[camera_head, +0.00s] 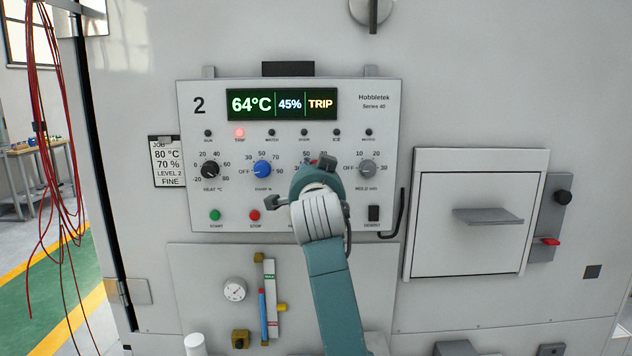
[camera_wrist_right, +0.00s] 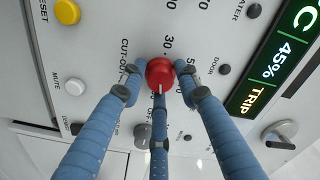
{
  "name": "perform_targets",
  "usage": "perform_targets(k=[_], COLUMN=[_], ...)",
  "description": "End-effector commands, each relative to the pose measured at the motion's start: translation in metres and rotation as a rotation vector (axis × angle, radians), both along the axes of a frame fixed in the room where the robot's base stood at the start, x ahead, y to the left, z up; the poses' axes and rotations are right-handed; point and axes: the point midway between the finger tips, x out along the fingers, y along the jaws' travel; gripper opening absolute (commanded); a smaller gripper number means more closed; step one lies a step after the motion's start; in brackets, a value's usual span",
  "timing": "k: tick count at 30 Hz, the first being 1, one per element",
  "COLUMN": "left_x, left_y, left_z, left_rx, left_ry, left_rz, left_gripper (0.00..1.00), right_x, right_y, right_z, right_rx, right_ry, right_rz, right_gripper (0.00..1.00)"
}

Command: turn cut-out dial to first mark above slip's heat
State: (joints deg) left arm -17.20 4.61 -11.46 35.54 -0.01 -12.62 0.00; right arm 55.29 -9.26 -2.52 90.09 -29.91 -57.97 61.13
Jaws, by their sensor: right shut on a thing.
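The cut-out dial (camera_wrist_right: 160,73) is a red round knob with a white pointer line, which points toward the bottom of the right wrist view. My right gripper (camera_wrist_right: 163,82) is shut on it, with blue fingers around its sides. In the head view my right gripper (camera_head: 321,172) covers most of the dial and its scale, so the reading cannot be told there. The slip (camera_head: 168,163) left of the panel reads 80 °C, 70 %, level 2, fine. The display (camera_head: 281,104) shows 64°C, 45% and TRIP. My left gripper is not in view.
The heat dial (camera_head: 210,169), blue damp dial (camera_head: 262,169) and grey hold dial (camera_head: 367,169) share the row. A lit red trip lamp (camera_head: 239,132) is above. Green start (camera_head: 215,215) and red stop (camera_head: 255,215) buttons are below. A hatch (camera_head: 470,225) stands right.

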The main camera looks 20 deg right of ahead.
Motion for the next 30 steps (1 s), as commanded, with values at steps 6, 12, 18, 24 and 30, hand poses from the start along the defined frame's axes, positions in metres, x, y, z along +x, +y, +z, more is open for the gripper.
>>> perform_targets(k=[6,12,18,24,30], left_x=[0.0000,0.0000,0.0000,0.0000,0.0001], left_y=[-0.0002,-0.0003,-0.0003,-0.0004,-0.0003], left_z=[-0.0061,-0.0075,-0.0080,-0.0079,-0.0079], left_rx=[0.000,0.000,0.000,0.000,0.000], left_ry=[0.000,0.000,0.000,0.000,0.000], left_rz=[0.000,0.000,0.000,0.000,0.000], left_gripper=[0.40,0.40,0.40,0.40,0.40], right_x=[0.0018,0.0019,0.0018,0.0018,0.0017], right_y=[0.0034,0.0032,0.0022,0.0021,0.0020], right_z=[-0.0099,-0.0089,-0.0086,-0.0082,-0.0079], right_rx=[0.133,0.198,0.223,0.225,0.225], right_ry=[-0.015,-0.036,-0.043,-0.045,-0.045], right_rz=[0.005,0.003,0.002,0.002,0.002], right_gripper=[0.06,0.06,0.06,0.06,0.36])
